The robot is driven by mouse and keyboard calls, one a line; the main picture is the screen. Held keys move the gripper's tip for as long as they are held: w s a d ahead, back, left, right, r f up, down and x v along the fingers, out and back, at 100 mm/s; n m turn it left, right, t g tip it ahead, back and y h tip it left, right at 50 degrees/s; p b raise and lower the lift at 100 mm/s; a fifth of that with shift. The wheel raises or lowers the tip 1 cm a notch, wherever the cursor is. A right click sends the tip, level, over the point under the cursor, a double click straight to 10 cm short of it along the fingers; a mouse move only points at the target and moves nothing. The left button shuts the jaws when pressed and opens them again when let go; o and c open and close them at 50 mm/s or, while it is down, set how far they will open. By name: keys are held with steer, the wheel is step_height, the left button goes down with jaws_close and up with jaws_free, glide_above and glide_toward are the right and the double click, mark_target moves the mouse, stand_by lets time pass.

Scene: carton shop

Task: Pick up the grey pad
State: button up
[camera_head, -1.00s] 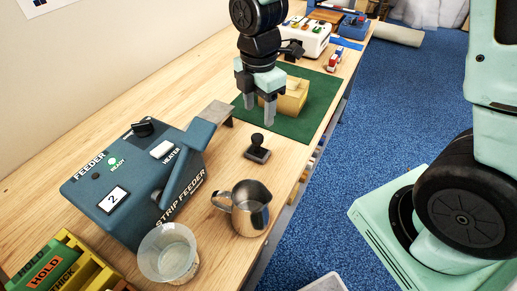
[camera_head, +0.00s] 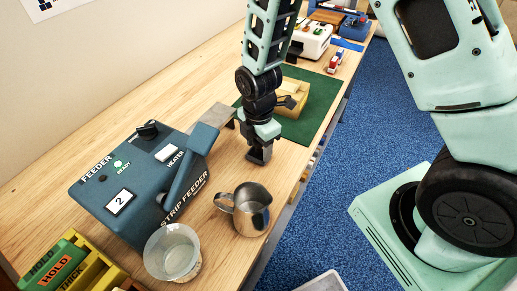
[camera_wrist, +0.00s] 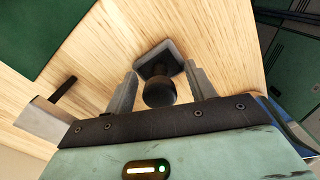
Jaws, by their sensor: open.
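The grey pad, a dark square base with a black knob handle, stands on the wooden bench. In the head view the pad (camera_head: 259,158) is largely hidden under my gripper (camera_head: 262,143). In the wrist view its knob (camera_wrist: 160,93) and its base (camera_wrist: 160,55) show between the two fingers of my gripper (camera_wrist: 160,78). The fingers are apart, one on each side of the knob, with visible gaps. The jaws are open and hold nothing.
A steel jug (camera_head: 252,212) and a clear cup (camera_head: 172,254) stand in front.

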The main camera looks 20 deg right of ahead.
steer(key=shift+f, duration=0.1)
steer(key=shift+c, duration=0.3)
steer(key=c, duration=0.5)
